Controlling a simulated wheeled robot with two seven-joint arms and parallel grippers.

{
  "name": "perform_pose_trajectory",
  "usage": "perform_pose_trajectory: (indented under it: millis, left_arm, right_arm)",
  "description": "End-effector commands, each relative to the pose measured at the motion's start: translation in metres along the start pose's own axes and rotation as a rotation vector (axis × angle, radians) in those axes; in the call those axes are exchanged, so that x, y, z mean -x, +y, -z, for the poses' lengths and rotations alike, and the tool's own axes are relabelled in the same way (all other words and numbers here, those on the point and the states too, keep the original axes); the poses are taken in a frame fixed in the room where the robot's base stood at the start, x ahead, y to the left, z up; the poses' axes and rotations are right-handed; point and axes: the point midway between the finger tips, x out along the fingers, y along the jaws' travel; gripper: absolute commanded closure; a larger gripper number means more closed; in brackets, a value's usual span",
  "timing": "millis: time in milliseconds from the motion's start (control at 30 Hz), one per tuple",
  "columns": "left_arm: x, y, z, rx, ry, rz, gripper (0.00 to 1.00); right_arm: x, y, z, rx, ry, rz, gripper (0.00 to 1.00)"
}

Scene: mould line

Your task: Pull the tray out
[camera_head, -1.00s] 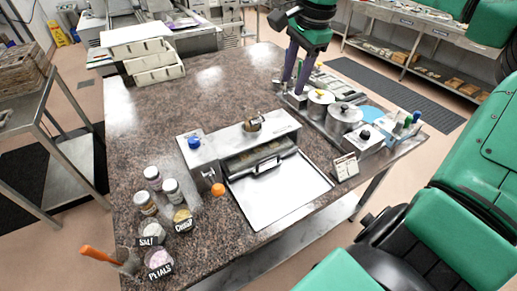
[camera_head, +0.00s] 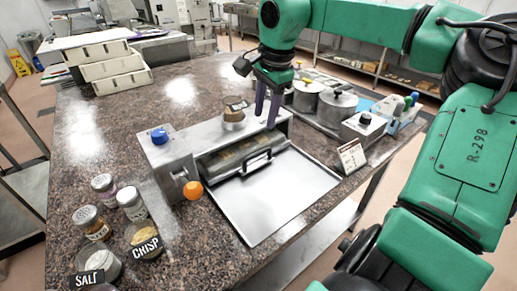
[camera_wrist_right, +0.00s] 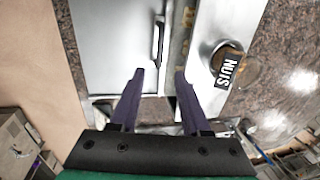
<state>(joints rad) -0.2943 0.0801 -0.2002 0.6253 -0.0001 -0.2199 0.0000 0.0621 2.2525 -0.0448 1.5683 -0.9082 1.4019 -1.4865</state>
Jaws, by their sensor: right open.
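The tray (camera_head: 225,160) is a dark, shallow metal piece with a raised bar handle (camera_head: 257,162), sitting in the slot of a silver machine housing (camera_head: 180,150). A flat, bare silver plate (camera_head: 285,195) extends in front of it. My right gripper (camera_head: 267,112) is open and points down above the right end of the housing, behind and right of the handle, touching neither. In the right wrist view, its purple fingers (camera_wrist_right: 160,73) are apart and empty, with the handle (camera_wrist_right: 158,40) beyond the tips. My left gripper is out of view.
A nuts jar (camera_head: 234,110) stands on the housing. An orange knob (camera_head: 193,190) is at its left front. Lidded pots (camera_head: 338,105) and a small sign (camera_head: 351,157) stand right. Spice jars (camera_head: 132,205) stand at the front left.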

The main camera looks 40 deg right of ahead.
Motion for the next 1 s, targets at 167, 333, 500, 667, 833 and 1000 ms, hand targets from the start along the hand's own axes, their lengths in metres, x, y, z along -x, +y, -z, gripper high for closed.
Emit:
perform_pose_trajectory:
  millis: [167, 333, 500, 667, 833, 1000]
  left_arm:
    - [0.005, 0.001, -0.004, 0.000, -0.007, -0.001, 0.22]
    - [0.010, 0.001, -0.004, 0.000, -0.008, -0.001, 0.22]
    - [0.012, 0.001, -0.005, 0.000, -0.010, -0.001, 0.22]
    - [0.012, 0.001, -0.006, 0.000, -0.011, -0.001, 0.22]
    - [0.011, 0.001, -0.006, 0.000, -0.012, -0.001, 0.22]
    - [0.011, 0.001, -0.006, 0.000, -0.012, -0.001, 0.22]
  right_arm:
    - [-0.046, 0.001, 0.000, 0.000, -0.002, -0.008, 0.53]
    - [-0.091, 0.002, 0.000, 0.000, -0.001, -0.009, 0.53]
    - [-0.119, 0.001, 0.000, -0.001, -0.001, -0.005, 0.53]
    - [-0.125, 0.001, 0.000, -0.001, -0.001, -0.003, 0.53]
    - [-0.125, 0.001, 0.000, -0.001, -0.001, -0.002, 0.61]
    - [-0.125, 0.001, 0.000, -0.001, -0.001, -0.002, 1.00]
